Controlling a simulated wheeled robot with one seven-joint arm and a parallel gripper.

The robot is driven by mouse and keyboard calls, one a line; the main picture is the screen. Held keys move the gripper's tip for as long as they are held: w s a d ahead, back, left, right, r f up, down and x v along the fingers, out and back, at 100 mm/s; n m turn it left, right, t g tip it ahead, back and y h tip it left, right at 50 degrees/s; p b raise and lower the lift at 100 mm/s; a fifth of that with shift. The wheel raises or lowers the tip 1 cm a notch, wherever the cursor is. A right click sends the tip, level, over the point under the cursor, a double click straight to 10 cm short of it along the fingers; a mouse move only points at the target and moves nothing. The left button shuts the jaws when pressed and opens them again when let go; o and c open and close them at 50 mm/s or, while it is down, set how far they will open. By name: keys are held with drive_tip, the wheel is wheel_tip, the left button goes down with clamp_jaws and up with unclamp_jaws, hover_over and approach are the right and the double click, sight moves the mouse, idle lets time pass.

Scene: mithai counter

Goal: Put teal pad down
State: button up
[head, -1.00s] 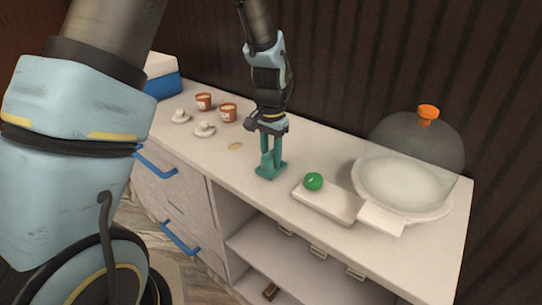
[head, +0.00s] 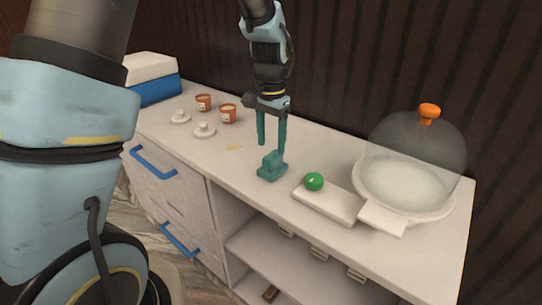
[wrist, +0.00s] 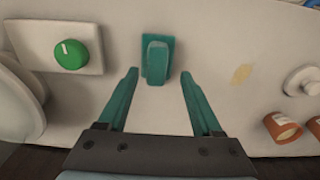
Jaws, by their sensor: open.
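The teal pad (head: 271,167), a flat base with a raised grip block, rests on the white counter left of the green-knobbed plate. It also shows in the wrist view (wrist: 156,61), ahead of my fingertips. My gripper (head: 272,145) has teal fingers spread apart and is empty. In the head view it hangs above and behind the pad. In the wrist view my gripper (wrist: 160,80) shows the pad's block between and beyond its two fingertips, with a gap on each side.
To the right are a white slab with a green knob (head: 314,181) and a glass dome (head: 420,145) over a white dish. To the left are two orange-brown cups (head: 228,113), two small white lidded pieces (head: 204,131), a yellowish patch (head: 234,147) and a blue-and-white box (head: 155,88).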

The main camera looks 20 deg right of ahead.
sight(271, 154)
wheel_tip(271, 154, up, 7)
drive_tip(key=s+a+f+n, duration=0.2)
drive_tip(key=a+n, duration=0.3)
drive_tip(key=a, duration=1)
drive_tip(key=s+a+f+n+t, duration=0.1)
drive_tip(key=a+n, duration=0.5)
drive_tip(key=a, duration=0.9)
wheel_tip(271, 154, down, 2)
drive_tip(key=shift+s+f+t+b, duration=0.1)
drive_tip(key=shift+s+t+b, duration=0.2)
drive_tip(key=shift+s+b, duration=0.15)
